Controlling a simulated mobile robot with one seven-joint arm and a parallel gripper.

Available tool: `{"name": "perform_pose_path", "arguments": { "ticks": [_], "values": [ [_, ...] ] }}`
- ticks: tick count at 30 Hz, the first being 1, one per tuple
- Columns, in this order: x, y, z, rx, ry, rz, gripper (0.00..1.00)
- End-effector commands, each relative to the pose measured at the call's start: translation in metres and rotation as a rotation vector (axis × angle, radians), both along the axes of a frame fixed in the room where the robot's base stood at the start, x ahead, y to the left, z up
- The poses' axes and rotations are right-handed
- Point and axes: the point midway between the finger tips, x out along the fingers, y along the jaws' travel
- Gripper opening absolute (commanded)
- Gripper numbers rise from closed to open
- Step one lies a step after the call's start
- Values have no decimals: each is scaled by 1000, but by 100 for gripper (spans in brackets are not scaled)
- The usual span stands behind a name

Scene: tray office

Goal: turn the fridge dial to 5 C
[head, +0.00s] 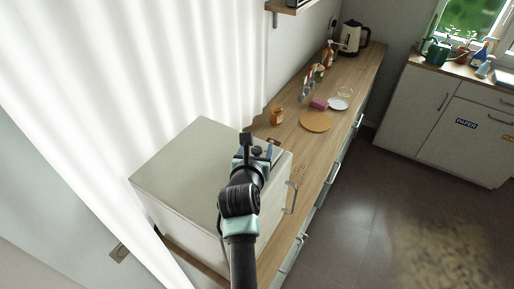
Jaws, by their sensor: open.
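A small white fridge (185,170) stands on the wooden counter, seen from above, with a handle (291,197) on its right side. No dial shows; my arm covers part of the fridge's top and front. My gripper (259,151) is over the fridge's far right top corner, seen from behind and small. Its jaws are open, with nothing visible in them. I cannot tell whether it touches the fridge.
The wooden counter (335,113) runs back with an orange-brown jar (276,116), a round board (316,121), a pink sponge (319,104), a white plate (338,103) and a kettle (350,37). A white curtain (130,70) hangs left.

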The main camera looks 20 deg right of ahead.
Motion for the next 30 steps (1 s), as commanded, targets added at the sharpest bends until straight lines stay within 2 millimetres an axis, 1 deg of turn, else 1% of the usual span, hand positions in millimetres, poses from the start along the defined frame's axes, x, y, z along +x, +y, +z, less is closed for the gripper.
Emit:
{"name": "perform_pose_path", "arguments": {
  "ticks": [2, 3, 8, 12, 14, 23, 30],
  "values": [
    [0, 0, 0, 0, 0, 0, 66],
    [0, 0, 0, 0, 0, 0, 64],
    [0, 0, 0, 0, 0, 0, 35],
    [0, 0, 0, 0, 0, 0, 10],
    [0, 0, 0, 0, 0, 0, 0],
    [0, 0, -1, -1, 1, -10, 0],
    [1, 2, -3, -1, 0, -88, 0]
  ]
}}
